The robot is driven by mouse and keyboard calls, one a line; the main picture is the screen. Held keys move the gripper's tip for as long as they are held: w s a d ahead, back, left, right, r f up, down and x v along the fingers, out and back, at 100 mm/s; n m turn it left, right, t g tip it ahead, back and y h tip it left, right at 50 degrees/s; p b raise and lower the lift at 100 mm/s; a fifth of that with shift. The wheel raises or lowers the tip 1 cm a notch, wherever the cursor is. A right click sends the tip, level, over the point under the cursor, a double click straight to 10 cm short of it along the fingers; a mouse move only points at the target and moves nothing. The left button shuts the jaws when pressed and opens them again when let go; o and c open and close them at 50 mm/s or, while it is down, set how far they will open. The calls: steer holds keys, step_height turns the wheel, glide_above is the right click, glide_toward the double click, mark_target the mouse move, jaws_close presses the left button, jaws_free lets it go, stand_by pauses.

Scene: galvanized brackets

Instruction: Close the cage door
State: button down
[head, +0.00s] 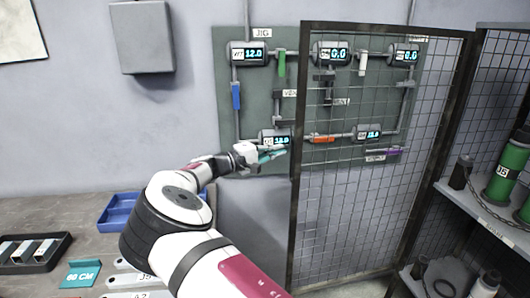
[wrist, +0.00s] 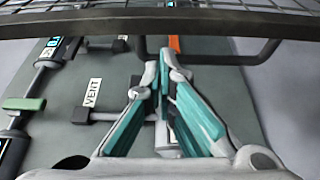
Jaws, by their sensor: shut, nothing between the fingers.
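The cage door (head: 375,190) is a dark-framed wire mesh panel in the right half of the head view. It stands in front of the right part of the wall board, whose left part shows uncovered. My gripper (head: 286,151), with teal fingers, is shut and empty just left of the door's left upright, at about mid-height. I cannot tell whether it touches the frame. In the wrist view the fingertips (wrist: 165,62) are together, and the door's mesh (wrist: 80,20) crosses the top of the picture. The door's hinges and latch cannot be made out.
The green board (head: 225,100) carries gauges, pipes and coloured handles behind the door. A shelf (head: 470,205) with green cylinders stands at the right. A bench (head: 45,205) with a blue tray (head: 117,212) and a black tray (head: 60,256) is at the left.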

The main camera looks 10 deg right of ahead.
steer(key=shift+x, duration=1.75)
steer(key=shift+s, duration=0.1)
